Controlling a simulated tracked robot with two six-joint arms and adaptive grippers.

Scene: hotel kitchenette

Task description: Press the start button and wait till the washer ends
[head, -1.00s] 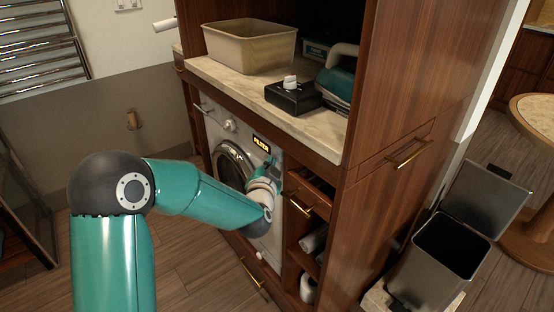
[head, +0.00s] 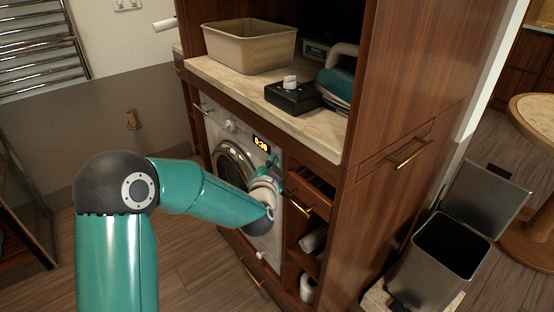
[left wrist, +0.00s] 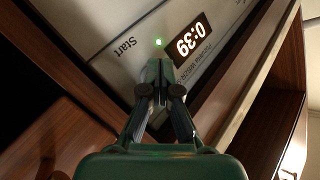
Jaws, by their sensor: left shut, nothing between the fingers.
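The white front-loading washer (head: 233,143) stands under the counter, its round door (head: 232,165) shut. Its lit display (head: 261,144) shows time digits, which appear to read 0:39 in the left wrist view (left wrist: 189,46). There the "Start" label (left wrist: 125,47) sits beside a lit green light (left wrist: 158,42). My left gripper (left wrist: 161,66) is shut and empty, its fingertips close to the panel just below the green light in the picture. Contact cannot be told. In the head view the left gripper (head: 275,168) is at the washer's right front, partly hidden by my wrist. My right gripper is out of view.
A beige bin (head: 250,48), a black box with a white top (head: 292,97) and a teal appliance (head: 338,82) stand on the counter. Open shelves and a drawer with a brass handle (head: 301,208) lie right of the washer. An open trash bin (head: 440,255) stands farther right.

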